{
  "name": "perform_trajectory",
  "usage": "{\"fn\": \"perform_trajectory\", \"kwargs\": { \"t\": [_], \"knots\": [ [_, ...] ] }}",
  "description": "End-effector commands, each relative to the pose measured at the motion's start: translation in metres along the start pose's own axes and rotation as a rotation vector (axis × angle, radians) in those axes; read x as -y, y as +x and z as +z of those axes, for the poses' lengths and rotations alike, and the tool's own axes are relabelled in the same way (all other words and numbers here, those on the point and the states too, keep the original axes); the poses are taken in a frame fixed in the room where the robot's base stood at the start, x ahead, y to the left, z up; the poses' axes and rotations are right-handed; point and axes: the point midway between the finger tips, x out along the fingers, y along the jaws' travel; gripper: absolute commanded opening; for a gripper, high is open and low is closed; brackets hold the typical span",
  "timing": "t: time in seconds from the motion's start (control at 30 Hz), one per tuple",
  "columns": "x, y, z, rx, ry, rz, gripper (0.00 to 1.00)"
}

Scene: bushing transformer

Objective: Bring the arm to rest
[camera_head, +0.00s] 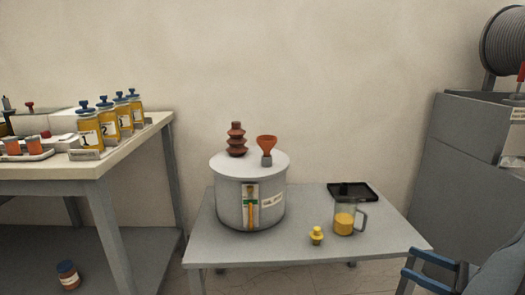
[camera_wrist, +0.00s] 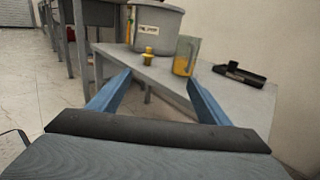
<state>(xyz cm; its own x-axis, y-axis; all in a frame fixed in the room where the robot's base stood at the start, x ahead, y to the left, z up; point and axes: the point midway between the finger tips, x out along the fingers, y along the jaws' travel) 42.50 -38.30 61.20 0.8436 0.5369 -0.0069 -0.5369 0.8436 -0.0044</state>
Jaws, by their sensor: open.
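My gripper (camera_wrist: 158,95) shows in the wrist view with its two blue fingers spread wide apart and nothing between them. In the head view, part of my blue-grey arm end (camera_head: 440,268) shows at the lower right corner, beside the right front corner of the small grey table (camera_head: 300,250). In the wrist view the fingers point toward this table (camera_wrist: 240,97). A jug of yellow liquid (camera_wrist: 186,56) and a small yellow fitting (camera_wrist: 149,54) stand on the table beyond the fingers. The gripper appears apart from both.
The grey transformer tank (camera_head: 240,215) carries a brown ribbed bushing (camera_head: 236,140) and an orange funnel (camera_head: 267,147). A black tray (camera_head: 353,191) lies behind the jug (camera_head: 344,220). A workbench (camera_head: 110,165) with labelled bottles (camera_head: 88,130) stands left; a grey cabinet (camera_head: 470,180) stands right.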

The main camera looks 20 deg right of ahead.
Motion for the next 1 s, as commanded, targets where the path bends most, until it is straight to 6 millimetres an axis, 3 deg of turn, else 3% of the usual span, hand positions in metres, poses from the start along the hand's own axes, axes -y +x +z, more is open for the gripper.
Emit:
{"fn": "perform_trajectory", "kwargs": {
  "t": [0.33,0.57,0.67,0.8,1.0],
  "knots": [
    [-0.021,0.051,0.022,-0.078,-0.057,0.172,0.71],
    [-0.054,0.1,0.043,-0.159,-0.131,0.358,0.71],
    [-0.078,0.128,0.056,-0.209,-0.186,0.477,0.71],
    [-0.127,0.169,0.077,-0.292,-0.306,0.696,0.71],
    [-0.203,0.207,0.103,-0.394,-0.521,1.008,0.71]
  ]
}}
